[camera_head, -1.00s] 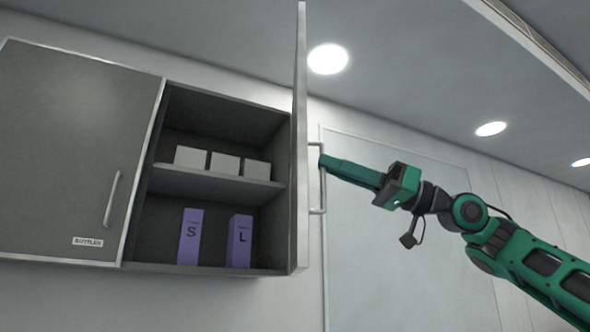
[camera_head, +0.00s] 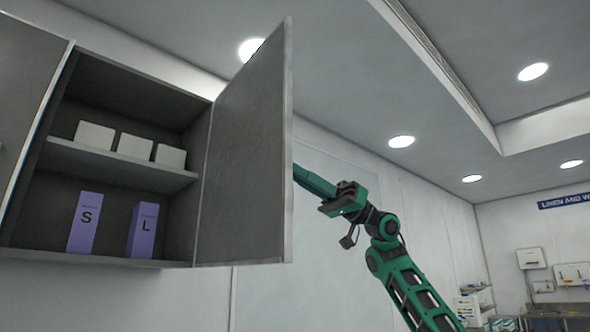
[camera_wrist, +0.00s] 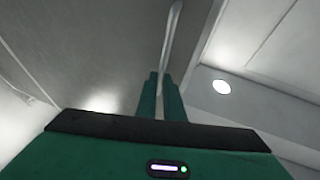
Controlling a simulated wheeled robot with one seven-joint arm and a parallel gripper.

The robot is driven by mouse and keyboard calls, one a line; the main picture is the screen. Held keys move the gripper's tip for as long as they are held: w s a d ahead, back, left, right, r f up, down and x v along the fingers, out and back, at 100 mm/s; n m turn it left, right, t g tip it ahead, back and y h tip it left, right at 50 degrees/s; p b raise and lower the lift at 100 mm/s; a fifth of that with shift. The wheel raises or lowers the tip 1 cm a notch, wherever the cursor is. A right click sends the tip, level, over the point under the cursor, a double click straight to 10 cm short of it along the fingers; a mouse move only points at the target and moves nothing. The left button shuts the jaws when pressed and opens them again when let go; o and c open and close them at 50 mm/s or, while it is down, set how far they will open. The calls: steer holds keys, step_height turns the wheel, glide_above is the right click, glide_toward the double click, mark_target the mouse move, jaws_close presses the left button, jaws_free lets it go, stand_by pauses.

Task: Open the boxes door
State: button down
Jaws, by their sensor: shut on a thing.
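The boxes cabinet door (camera_head: 247,150) stands wide open, swung out from the right side of the cabinet, with its inner face showing in the head view. My gripper (camera_head: 297,172) is at the door's outer side, and its fingertips are hidden behind the door edge there. In the wrist view, my gripper (camera_wrist: 161,90) is shut on the metal door handle (camera_wrist: 171,45), which runs up between its green fingers. Inside the open cabinet (camera_head: 120,172), white boxes (camera_head: 134,146) stand on the shelf, with purple boxes marked S (camera_head: 85,222) and L (camera_head: 143,230) below.
A closed grey cabinet door (camera_head: 25,85) is at the far left. A wall with a pale panel lies behind my arm. Shelves and equipment (camera_head: 540,285) stand far off at the lower right. The space in front of the open cabinet looks clear.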

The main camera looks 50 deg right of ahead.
steer(key=shift+w+d, duration=0.25)
steer(key=shift+d, duration=0.5)
steer(key=shift+w, duration=0.1)
steer(key=c, duration=2.2)
jaws_free()
steer(key=o, duration=0.3)
steer(key=shift+w+f+m, duration=0.15)
steer(key=shift+w+f, duration=0.05)
steer(key=shift+w, duration=0.3)
steer(key=shift+w+f+m, duration=0.15)
steer(key=shift+w, duration=0.35)
steer(key=shift+s, duration=0.15)
steer(key=shift+s+r, duration=0.15)
steer(key=shift+s, duration=0.35)
steer(key=shift+s, duration=0.1)
